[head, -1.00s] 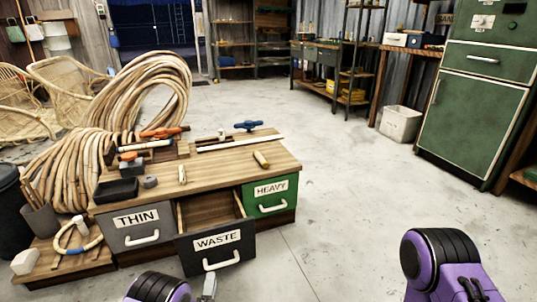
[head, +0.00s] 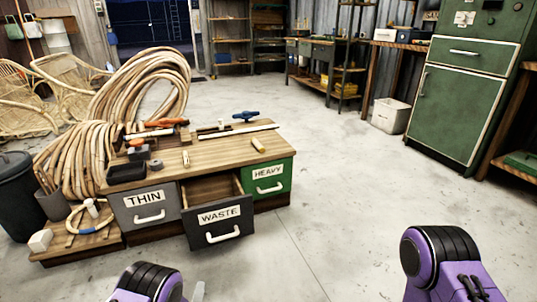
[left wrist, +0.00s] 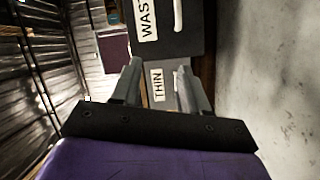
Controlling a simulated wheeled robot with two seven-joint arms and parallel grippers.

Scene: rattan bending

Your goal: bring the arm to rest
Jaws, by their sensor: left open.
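My left arm (head: 148,285) comes in at the bottom of the head view, purple and black. Beyond the fingers are the drawer fronts marked WASTE and THIN. My right arm (head: 447,265) shows at the bottom right, but its gripper is out of view.
The wooden bench (head: 215,154) carries tools and short rods. Its WASTE drawer (head: 225,232) stands pulled out between the THIN drawer (head: 130,215) and the green HEAVY drawer (head: 283,185). Rattan coils (head: 75,165) lie behind. A green cabinet (head: 455,110) stands right. The floor between is clear.

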